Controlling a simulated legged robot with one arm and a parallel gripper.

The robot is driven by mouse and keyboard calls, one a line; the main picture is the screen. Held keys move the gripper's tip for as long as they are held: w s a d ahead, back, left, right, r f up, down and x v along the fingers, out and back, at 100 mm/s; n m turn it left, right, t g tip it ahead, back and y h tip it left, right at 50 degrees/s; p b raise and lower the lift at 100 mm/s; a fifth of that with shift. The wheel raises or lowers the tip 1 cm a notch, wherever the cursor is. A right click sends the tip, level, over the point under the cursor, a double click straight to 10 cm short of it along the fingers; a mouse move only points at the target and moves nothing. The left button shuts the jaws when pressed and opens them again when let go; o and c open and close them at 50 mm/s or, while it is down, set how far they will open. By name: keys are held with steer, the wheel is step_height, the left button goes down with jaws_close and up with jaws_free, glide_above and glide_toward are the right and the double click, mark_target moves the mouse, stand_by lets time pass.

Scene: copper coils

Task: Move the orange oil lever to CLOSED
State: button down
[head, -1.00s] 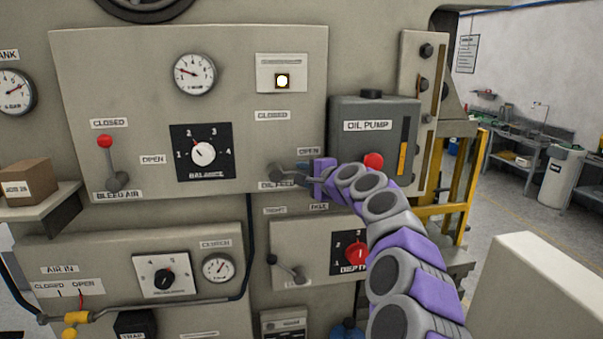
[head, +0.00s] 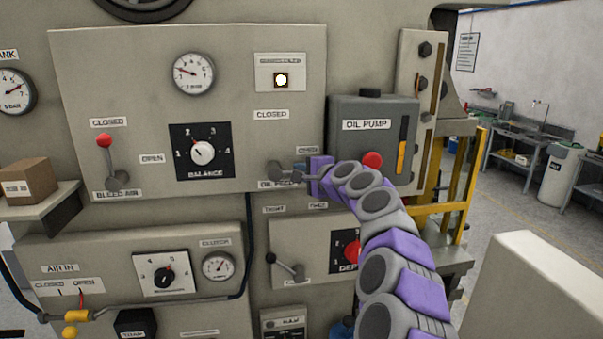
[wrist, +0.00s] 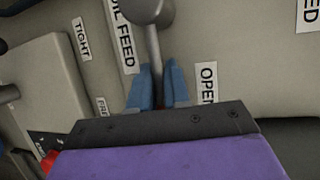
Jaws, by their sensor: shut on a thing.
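The oil lever (head: 276,172) is on the upper panel, by the OIL FEED label (head: 275,184). Its grey arm points right, toward the OPEN label (head: 308,150); the CLOSED label (head: 271,114) is above its hub. My gripper (head: 304,177) is at the lever's outer end. In the wrist view, the blue fingers of my gripper (wrist: 157,88) are on both sides of the lever's shaft (wrist: 154,45) and shut on it. The lever's orange end is mostly hidden between the fingers; only a dark reddish sliver shows.
Below are a black-knobbed lever (head: 285,266) and a red dial (head: 350,252). A red-knobbed bleed air lever (head: 105,142) is at left. Space before the upper panel's left is clear.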

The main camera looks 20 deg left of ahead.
steer(key=shift+w+d+f, duration=0.15)
steer(key=shift+d+f, duration=0.05)
steer(key=shift+f, duration=0.05)
stand_by(0.3)
steer(key=shift+a+r, duration=0.1)
